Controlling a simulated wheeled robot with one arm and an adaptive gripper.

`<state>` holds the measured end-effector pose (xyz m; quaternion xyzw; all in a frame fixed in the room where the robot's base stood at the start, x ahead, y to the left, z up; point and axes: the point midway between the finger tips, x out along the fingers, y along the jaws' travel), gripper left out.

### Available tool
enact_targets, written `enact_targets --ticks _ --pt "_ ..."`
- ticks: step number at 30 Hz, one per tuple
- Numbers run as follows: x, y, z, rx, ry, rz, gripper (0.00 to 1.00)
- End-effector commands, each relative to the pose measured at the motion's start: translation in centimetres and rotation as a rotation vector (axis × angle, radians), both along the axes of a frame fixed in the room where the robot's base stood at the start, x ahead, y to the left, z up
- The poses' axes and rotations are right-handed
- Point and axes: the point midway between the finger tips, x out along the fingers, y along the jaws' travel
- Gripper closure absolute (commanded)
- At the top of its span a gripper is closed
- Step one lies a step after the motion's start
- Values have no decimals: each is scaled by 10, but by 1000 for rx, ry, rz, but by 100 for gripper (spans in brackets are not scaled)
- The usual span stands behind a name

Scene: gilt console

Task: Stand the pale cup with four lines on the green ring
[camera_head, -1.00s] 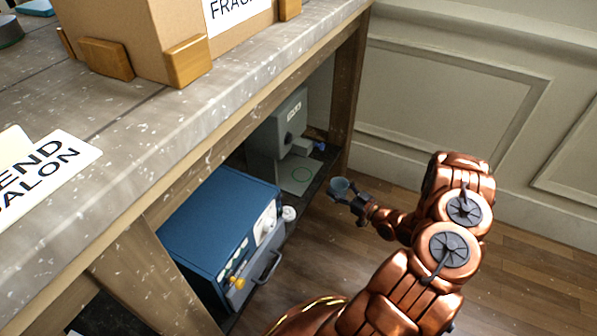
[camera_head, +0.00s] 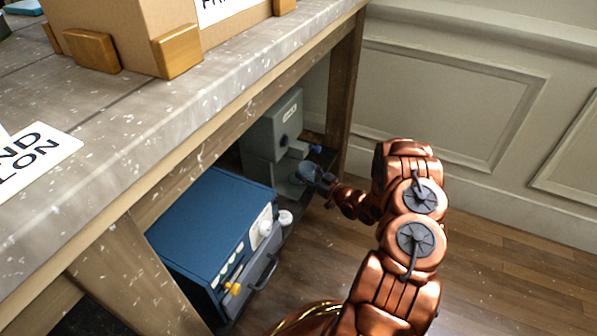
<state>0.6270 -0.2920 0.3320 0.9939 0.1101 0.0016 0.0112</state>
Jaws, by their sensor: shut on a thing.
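My gripper (camera_head: 315,177) is shut on a small pale blue-grey cup (camera_head: 306,171). It holds the cup near the lower shelf under the console, in front of the grey-green machine (camera_head: 272,135). The cup looks about upright and overlaps the machine's base plate (camera_head: 284,187) in the picture. The green ring on that plate is hidden behind the cup and gripper now. I cannot tell whether the cup touches the plate, and its lines are too small to see.
A blue box-shaped appliance (camera_head: 210,235) with knobs and a handle stands left of the machine, a small white item (camera_head: 285,217) beside it. The console top (camera_head: 130,130) and wooden leg (camera_head: 345,90) frame the space. The floor (camera_head: 480,265) at right is open.

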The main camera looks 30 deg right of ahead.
Motion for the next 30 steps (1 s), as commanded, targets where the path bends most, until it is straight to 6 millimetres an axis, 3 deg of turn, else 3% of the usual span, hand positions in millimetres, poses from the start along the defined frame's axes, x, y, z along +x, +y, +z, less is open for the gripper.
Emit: enact_targets --ticks 5,13,16,28,29,30 --pt "8 2 0 0 0 1 77" --pt "46 11 -2 -1 -3 3 77" --pt "42 10 -16 2 -1 -1 77" --pt "42 10 -19 2 -1 0 77" --pt "42 10 -18 1 -1 0 38" --pt "42 10 -17 1 -1 0 34"
